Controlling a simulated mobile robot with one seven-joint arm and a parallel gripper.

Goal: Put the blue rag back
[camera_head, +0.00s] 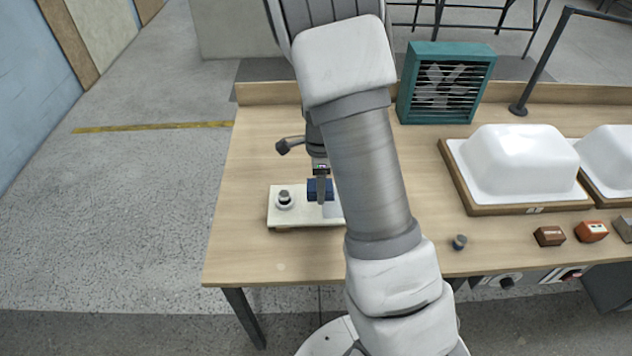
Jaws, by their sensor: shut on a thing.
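The blue rag (314,195) shows as a small dark blue folded block above the cream base plate (294,222). My gripper (321,199) points down and is shut on the blue rag. My arm crosses in front and hides the right end of the base plate. I cannot tell whether the rag touches the plate.
A small round metal part (284,199) sits on the base plate's left side. A teal fan box (446,83) stands at the back. White tub shells (522,160) on wooden bases, small blocks (549,236) and a small dark cylinder (459,242) are right. The table's left side is clear.

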